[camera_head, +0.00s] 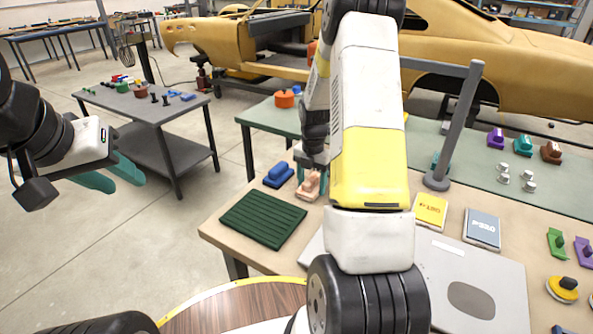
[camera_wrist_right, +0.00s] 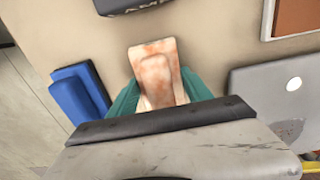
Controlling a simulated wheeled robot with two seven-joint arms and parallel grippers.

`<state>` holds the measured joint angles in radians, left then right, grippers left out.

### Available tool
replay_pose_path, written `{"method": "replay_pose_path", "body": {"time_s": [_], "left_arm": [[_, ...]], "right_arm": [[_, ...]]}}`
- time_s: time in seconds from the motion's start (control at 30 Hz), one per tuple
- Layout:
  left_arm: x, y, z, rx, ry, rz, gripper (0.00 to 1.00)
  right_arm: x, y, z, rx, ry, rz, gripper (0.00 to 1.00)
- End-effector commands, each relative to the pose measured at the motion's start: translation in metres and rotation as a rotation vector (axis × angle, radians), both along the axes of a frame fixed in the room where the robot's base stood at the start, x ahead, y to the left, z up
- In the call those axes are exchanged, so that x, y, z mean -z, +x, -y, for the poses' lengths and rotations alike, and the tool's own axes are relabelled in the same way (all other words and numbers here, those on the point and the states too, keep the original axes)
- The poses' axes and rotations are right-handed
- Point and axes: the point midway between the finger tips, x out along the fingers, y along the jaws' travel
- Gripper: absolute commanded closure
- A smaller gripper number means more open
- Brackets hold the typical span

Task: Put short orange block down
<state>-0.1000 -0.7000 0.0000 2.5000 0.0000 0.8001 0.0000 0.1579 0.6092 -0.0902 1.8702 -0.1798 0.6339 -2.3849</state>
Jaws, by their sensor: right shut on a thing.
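The short orange block (camera_head: 309,184) is pale and streaky, with a raised narrower part. In the right wrist view the block (camera_wrist_right: 156,70) sits between the teal fingers of my right gripper (camera_wrist_right: 160,92), which is shut on it. It is at or just above the beige tabletop; I cannot tell whether it touches. In the head view my right arm hides much of this gripper. My left gripper (camera_head: 122,178) is at the left, over the floor, with its teal fingers apart and nothing between them.
A blue block (camera_head: 278,174) stands just left of the orange block, and it shows in the wrist view (camera_wrist_right: 80,93). A dark green ribbed mat (camera_head: 263,220) lies in front. A grey post (camera_head: 455,125) stands farther right.

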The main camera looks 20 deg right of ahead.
Motion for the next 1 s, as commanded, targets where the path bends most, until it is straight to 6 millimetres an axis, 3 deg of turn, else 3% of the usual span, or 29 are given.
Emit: {"method": "replay_pose_path", "body": {"time_s": [0.03, 0.07, 0.13, 0.57, 1.0], "left_arm": [[0.000, 0.000, 0.000, 0.000, 0.000, 0.000, 0.64], [0.000, 0.000, 0.000, 0.000, 0.000, 0.000, 0.64], [0.000, 0.000, 0.000, 0.000, 0.000, 0.000, 0.64], [0.000, 0.000, 0.000, 0.000, 0.000, 0.000, 0.64], [0.000, 0.000, 0.000, 0.000, 0.000, 0.000, 0.64]], "right_arm": [[0.002, 0.000, 0.000, 0.000, 0.000, -0.001, 0.86], [0.001, 0.000, 0.000, 0.000, 0.000, 0.000, 0.36], [0.001, 0.000, 0.000, 0.000, 0.000, 0.000, 0.23], [-0.006, 0.000, 0.000, 0.000, 0.001, 0.001, 0.21], [-0.093, 0.001, 0.000, 0.000, 0.000, 0.004, 0.21]]}}
